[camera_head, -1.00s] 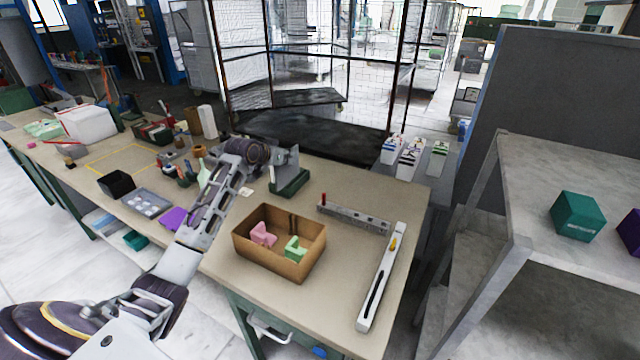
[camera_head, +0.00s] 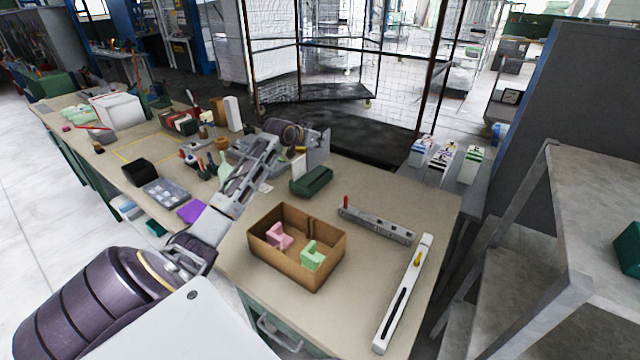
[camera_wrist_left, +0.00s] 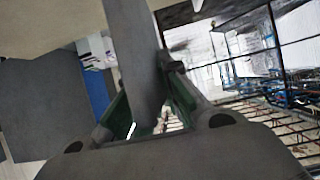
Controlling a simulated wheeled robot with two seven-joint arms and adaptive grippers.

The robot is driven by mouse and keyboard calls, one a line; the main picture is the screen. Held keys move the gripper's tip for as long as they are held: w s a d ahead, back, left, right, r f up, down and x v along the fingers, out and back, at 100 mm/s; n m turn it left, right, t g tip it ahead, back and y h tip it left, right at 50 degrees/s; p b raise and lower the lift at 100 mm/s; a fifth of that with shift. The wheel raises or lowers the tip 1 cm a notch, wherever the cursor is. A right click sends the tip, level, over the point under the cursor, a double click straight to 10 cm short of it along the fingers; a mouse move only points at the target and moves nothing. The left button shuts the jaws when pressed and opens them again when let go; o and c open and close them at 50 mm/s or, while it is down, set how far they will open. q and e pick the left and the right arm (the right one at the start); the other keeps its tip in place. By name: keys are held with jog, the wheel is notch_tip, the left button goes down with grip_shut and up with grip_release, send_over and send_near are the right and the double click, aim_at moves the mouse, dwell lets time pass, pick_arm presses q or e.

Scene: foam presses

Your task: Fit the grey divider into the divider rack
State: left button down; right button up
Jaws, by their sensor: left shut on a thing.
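The grey divider (camera_head: 320,146) is a flat upright plate, held in my left gripper (camera_head: 303,151) behind and above the dark green divider rack (camera_head: 313,183). The rack stands on the table, and its top shows clear of the divider in the head view. The divider looks apart from the rack, though the exact gap is hard to judge. In the left wrist view the divider (camera_wrist_left: 133,55) stands between the two fingers of my left gripper (camera_wrist_left: 150,120). The fingers' contact is partly hidden. My right gripper is out of view.
A cardboard box (camera_head: 262,260) with pink and green pieces stands in front of the rack. A grey rail (camera_head: 377,226) and a long white bar (camera_head: 403,295) lie to the right. Bottles and small tools (camera_head: 205,160) crowd the left. A wire mesh fence is behind.

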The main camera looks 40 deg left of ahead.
pick_arm(q)
send_over(320, 163)
jog(key=f, duration=0.4)
jog(key=shift+s+a+f, duration=0.1)
jog(key=shift+s+a, duration=0.1)
jog(key=shift+s, duration=0.05)
jog(key=shift+f, duration=0.4)
jog(key=shift+f+p, duration=0.4)
jog(key=shift+f, duration=2.1)
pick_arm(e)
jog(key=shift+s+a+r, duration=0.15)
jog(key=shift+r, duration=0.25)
pick_arm(q)
jog(key=c, duration=1.6)
grip_release()
jog(key=shift+f, duration=0.1)
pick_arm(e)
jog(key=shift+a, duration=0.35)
